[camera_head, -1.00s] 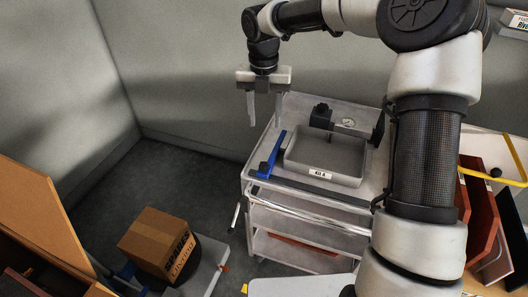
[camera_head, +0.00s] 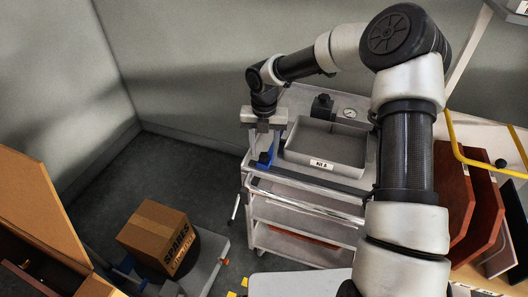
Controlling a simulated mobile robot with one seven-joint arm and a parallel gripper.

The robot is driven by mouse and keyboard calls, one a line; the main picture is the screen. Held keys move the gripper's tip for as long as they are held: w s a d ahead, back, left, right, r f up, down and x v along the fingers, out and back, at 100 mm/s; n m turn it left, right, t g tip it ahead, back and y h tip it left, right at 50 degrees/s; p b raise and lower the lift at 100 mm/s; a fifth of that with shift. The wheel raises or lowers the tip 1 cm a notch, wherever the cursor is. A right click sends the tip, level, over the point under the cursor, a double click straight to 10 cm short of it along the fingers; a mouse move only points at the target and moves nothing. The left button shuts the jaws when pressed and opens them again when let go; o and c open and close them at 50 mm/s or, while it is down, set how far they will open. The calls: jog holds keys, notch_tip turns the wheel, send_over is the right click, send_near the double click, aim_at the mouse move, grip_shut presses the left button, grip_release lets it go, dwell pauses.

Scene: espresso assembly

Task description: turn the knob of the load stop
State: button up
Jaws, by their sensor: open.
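A blue fitting (camera_head: 266,158) with a dark part at its near end sits on the cart's left edge, beside the grey bin; it may be the load stop, but its knob cannot be made out. My gripper (camera_head: 263,146) points down right at this fitting, its fingers apart and in front of part of it. I cannot tell whether the fingers touch it. Nothing shows between the fingers except the blue and dark fitting behind or below them.
A grey bin labelled Kit A (camera_head: 322,164) fills much of the top of the metal cart (camera_head: 310,204). A black block (camera_head: 322,106) and a round gauge (camera_head: 349,113) stand behind it. A cardboard box (camera_head: 158,236) is at lower left. A yellow bar (camera_head: 454,140) stands right.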

jog(key=shift+f, duration=0.6)
jog(key=c, duration=1)
jog(key=shift+c, duration=0.2)
